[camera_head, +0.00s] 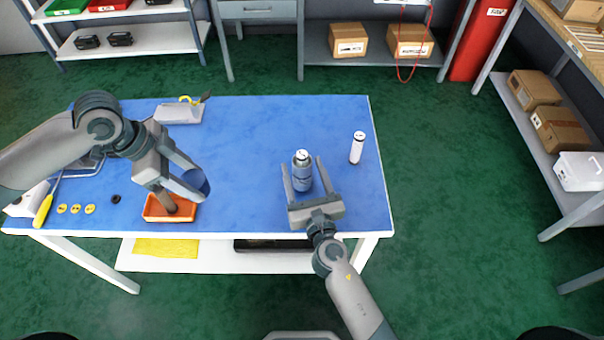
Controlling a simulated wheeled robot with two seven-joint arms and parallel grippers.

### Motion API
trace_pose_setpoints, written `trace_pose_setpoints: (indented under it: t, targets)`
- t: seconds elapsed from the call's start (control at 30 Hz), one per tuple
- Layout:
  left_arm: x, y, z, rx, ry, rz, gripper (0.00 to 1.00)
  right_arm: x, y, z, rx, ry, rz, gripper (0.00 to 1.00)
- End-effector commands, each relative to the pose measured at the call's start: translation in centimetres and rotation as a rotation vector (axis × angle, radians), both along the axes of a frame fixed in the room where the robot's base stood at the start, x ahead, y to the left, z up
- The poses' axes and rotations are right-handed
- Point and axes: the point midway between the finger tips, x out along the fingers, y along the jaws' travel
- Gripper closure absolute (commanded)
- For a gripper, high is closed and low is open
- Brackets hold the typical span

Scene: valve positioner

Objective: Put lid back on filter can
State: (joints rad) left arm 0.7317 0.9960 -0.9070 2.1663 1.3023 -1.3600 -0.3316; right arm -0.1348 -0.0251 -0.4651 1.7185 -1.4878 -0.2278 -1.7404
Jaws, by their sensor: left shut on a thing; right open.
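The filter can (302,178) is a grey-blue cylinder standing upright on the blue table, with a paler top. My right gripper (303,166) is open, with one finger on each side of the can; I cannot tell whether they touch it. My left gripper (196,182) is shut on a dark blue round piece, which looks like the lid (203,184). It holds this above the table, to the left of the can and near the orange tray. The gripper's fingers hide part of the piece.
A white cylinder (357,147) stands right of the can. An orange tray (153,212) with a brown thing lies below my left gripper. Several yellow discs (76,209), a yellow-handled tool (43,210) and a grey block (178,113) are at left. The table's middle (245,150) is clear.

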Motion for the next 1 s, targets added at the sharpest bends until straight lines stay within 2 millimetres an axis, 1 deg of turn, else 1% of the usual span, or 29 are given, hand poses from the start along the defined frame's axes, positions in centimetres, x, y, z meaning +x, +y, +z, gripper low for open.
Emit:
trace_pose_setpoints:
  t: [0.4, 0.53, 0.67, 0.8, 0.9, 1.0]
  targets:
    - [0.0, 0.0, 0.3, 0.0, 0.0, 0.0, 0.74, 0.4, 0.1, 0.3, 0.0, -0.001, 0.0, 0.4]
    - [0.0, 0.0, 1.0, 0.0, 0.0, 0.0, 0.74, 1.4, 0.3, 1.0, 0.0, -0.001, 0.0, 0.4]
    - [0.0, 0.0, 1.9, 0.0, 0.0, 0.0, 0.74, 3.0, 0.7, 1.8, 0.0, -0.002, 0.0, 0.4]
    - [0.0, 0.0, 1.7, 0.0, 0.0, 0.0, 0.74, 4.5, 1.1, 1.5, 0.0, 0.0, 0.0, 0.4]
    - [0.0, 0.0, 1.7, 0.0, 0.0, 0.0, 0.74, 5.1, 1.2, 1.5, 0.0, -0.001, 0.0, 0.4]
    - [0.0, 0.0, 1.7, 0.0, 0.0, 0.0, 0.74, 5.2, 1.2, 1.5, 0.0, 0.0, 0.0, 0.4]
